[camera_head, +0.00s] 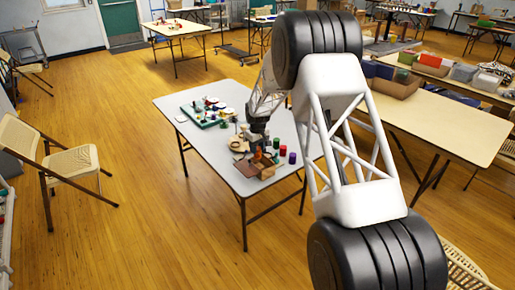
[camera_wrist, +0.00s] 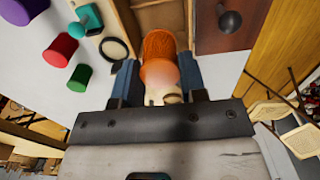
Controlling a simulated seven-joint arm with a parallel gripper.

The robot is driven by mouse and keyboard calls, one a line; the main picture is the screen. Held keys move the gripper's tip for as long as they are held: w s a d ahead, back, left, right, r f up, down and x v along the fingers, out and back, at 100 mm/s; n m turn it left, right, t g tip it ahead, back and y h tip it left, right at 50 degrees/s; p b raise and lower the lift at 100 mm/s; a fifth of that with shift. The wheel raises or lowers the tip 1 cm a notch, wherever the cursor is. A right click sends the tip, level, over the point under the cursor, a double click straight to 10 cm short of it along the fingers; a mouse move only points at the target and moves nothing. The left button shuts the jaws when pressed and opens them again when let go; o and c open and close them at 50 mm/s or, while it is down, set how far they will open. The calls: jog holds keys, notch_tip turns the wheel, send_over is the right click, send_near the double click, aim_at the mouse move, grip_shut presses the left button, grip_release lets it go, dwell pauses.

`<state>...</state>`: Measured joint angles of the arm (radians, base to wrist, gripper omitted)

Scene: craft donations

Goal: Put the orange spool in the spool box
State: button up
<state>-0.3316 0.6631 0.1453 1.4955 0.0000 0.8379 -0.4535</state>
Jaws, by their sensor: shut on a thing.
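The orange spool (camera_wrist: 158,48) is between the two blue fingers of my gripper (camera_wrist: 159,82) in the wrist view, with its lower part near the palm. My gripper is shut on it. In the head view a small orange patch, likely this spool (camera_head: 258,155), shows under my gripper (camera_head: 256,141), by a brown wooden box (camera_head: 266,172) near the table's front edge. In the wrist view wooden walls (camera_wrist: 128,22) lie just beyond the spool. I cannot tell whether the spool is inside the box or above it.
A brown panel with a dark knob (camera_wrist: 230,22) lies on the other side. A green tray (camera_head: 203,115) with small items is farther back.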

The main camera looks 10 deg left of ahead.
aim_at(258, 154)
jog(key=shift+f, duration=2.1)
dwell(0.5)
jog(key=o, duration=0.8)
jog(key=shift+r, duration=0.1)
jog(key=shift+w+d+r, duration=0.1)
jog(key=shift+w+r, duration=0.05)
jog(key=shift+r, duration=3.5)
